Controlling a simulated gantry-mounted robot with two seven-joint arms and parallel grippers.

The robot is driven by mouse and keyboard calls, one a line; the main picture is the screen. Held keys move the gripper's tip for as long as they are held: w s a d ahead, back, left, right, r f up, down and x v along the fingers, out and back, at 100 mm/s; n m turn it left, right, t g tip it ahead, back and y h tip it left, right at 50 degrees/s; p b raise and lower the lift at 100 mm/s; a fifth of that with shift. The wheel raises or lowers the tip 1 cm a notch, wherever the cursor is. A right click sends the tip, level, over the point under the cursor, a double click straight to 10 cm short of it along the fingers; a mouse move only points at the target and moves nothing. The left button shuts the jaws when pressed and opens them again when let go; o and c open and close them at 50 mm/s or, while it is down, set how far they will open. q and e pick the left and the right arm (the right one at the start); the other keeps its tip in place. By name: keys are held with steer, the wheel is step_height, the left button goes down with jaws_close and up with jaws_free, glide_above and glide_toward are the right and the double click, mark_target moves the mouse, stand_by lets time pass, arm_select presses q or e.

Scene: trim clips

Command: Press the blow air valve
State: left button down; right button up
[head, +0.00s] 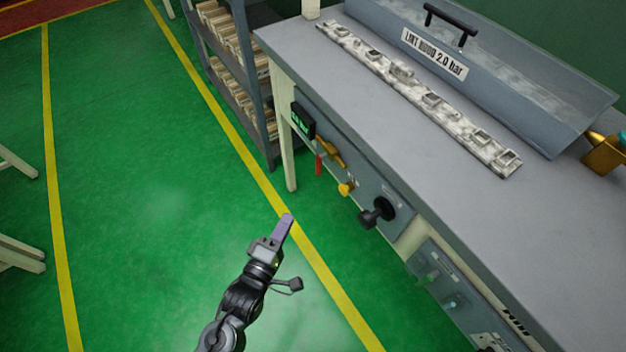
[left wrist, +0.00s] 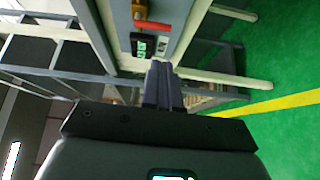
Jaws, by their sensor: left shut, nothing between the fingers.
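The table's front panel (head: 368,185) carries a brass valve (head: 330,151) with a hanging red handle (head: 319,165), a small yellow knob (head: 346,188) and a black round knob (head: 377,213). I cannot read which is the blow air valve. My left gripper (head: 287,218) is shut and empty, in front of the panel and apart from it, left of the knobs in the head view. In the left wrist view its closed fingers (left wrist: 163,68) point toward the panel, with the red handle (left wrist: 151,27) and the green-lit display (left wrist: 143,45) beyond them. My right gripper is not in view.
A long mottled trim strip (head: 430,96) lies on the grey tabletop (head: 450,180). A second panel (head: 455,300) with green buttons is lower right. A shelf rack (head: 240,75) stands behind the table's left end.

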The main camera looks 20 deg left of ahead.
arm_select(q)
steer(key=d, duration=0.1)
steer(key=b, duration=0.5)
glide_toward(318, 170)
steer(key=w, duration=0.5)
steer(key=shift+w+f, duration=0.1)
steer(key=shift+w+b, duration=0.35)
steer(key=shift+w, duration=0.5)
steer(key=shift+d, duration=0.1)
